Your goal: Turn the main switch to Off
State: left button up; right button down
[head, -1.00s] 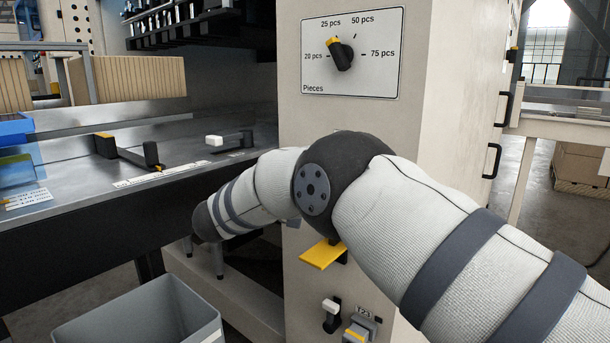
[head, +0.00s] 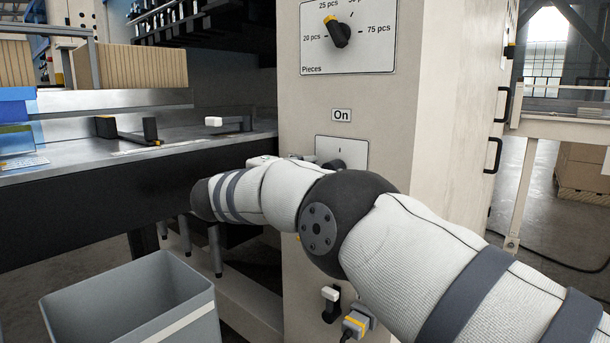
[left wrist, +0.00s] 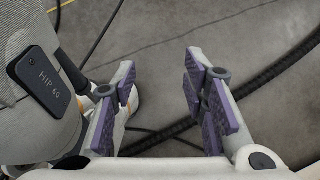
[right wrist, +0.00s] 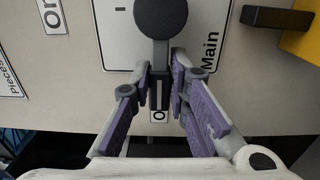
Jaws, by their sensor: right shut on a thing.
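The main switch is a round black knob (right wrist: 160,18) with a short bar handle, on a white plate (right wrist: 118,35) lettered "Main" in the right wrist view. My right gripper (right wrist: 160,88) is shut on the handle. In the head view the knob (head: 350,151) shows partly behind my right arm, below the "On" label (head: 341,115). My left gripper (left wrist: 160,78) is open and empty above the floor in the left wrist view.
A "Pieces" dial (head: 340,35) is above the switch. A plug (head: 357,322) and a small white-tipped lever (head: 331,302) are below it. A grey bin (head: 135,305) stands at lower left, and a metal table (head: 90,150) is at left.

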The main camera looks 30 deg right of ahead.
jog(key=shift+w+a+f, duration=0.1)
jog(key=shift+f, duration=0.1)
jog(key=c, duration=2)
grip_release()
jog(key=o, duration=0.5)
jog(key=shift+w, duration=0.1)
pick_arm(q)
jog(key=w, duration=0.2)
jog(key=shift+w+a+f+t, duration=0.2)
jog(key=shift+w+f+t, duration=0.2)
pick_arm(e)
jog(key=v, duration=1.2)
jog(key=shift+r, duration=0.25)
jog(key=shift+f, duration=0.1)
